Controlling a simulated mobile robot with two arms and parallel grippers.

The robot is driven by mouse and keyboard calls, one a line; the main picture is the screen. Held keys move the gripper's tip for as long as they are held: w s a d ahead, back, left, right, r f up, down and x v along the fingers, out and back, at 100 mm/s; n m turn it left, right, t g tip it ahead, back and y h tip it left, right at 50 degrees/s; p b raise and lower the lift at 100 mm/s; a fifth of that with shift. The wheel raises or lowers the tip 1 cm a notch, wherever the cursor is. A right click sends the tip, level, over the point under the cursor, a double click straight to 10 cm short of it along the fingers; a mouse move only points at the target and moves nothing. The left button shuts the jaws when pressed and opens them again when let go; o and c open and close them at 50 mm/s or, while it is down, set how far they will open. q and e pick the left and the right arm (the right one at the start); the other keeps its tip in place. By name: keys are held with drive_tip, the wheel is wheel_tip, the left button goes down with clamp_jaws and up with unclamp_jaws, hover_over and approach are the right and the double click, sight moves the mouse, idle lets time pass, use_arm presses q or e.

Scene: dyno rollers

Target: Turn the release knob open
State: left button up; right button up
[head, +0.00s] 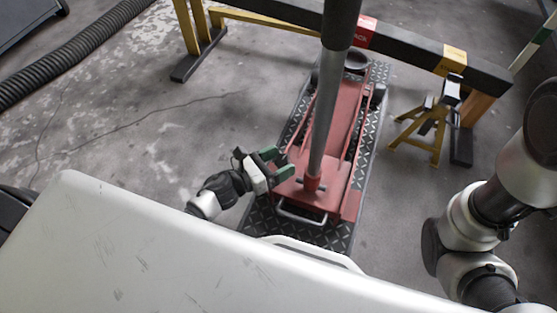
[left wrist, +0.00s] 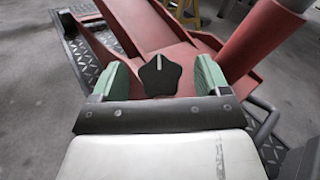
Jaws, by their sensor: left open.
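The release knob (left wrist: 158,76) is a black star-shaped knob with a pale line on its face. It sits on the red floor jack (head: 339,125), near the base of the jack's long handle (head: 326,105). In the left wrist view the knob lies between the two green fingertips of my left gripper (left wrist: 158,82), which is open with gaps on both sides. In the head view my left gripper (head: 276,164) is at the left side of the jack's near end, and the knob cannot be made out there. My right gripper is not in view; only my right arm shows.
The jack stands on a dark diamond-plate base (head: 340,235). A black and yellow beam (head: 400,57) crosses behind it. A yellow jack stand (head: 435,120) stands to the right. A black ribbed hose (head: 75,50) lies at the upper left.

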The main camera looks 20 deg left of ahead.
use_arm(q)
drive_tip(key=p+v, duration=0.3)
drive_tip(key=v, duration=0.8)
drive_tip(key=shift+p, duration=0.4)
drive_tip(key=shift+w+f, duration=0.1)
